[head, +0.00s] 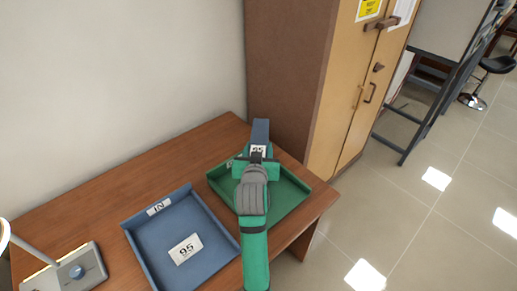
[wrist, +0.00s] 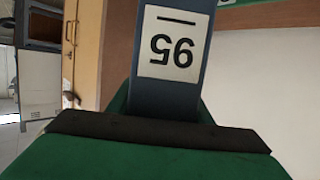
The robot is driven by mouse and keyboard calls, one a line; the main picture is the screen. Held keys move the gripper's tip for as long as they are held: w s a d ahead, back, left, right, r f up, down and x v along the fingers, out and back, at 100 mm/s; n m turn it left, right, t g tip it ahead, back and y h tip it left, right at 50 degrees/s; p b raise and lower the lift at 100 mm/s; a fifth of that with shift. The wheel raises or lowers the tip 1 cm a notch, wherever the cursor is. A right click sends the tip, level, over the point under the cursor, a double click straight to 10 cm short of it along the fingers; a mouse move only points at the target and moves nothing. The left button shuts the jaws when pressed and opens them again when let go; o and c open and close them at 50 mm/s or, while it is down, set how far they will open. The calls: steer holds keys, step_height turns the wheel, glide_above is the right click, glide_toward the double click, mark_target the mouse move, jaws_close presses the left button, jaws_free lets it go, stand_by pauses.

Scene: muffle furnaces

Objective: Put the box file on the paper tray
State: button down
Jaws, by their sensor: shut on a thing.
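A slim blue-grey box file (head: 261,130) with a white "95" label is held upright in my gripper (head: 257,160). It also shows close up in the wrist view (wrist: 198,70), with its label upside down. My green gripper (wrist: 160,125) is shut on it. In the head view they are over the green paper tray (head: 292,200), partly hiding it; I cannot tell the height of the file above it. A blue paper tray (head: 208,220) lies to the left, with a white "95" card (head: 186,249) in it and a small label on its far wall.
The trays are on a brown wooden desk (head: 100,197) against a pale wall. A tall wooden cabinet (head: 318,90) stands close behind the desk's right end. A lamp base (head: 72,272) is at the lower left.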

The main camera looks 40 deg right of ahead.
steer(key=shift+f, duration=0.1)
steer(key=c, duration=0.9)
jaws_free()
steer(key=shift+s+a+r, duration=0.15)
steer(key=shift+r, duration=0.05)
steer(key=v, duration=1.1)
steer(key=shift+s+a+r, duration=0.1)
steer(key=shift+s+a, duration=0.1)
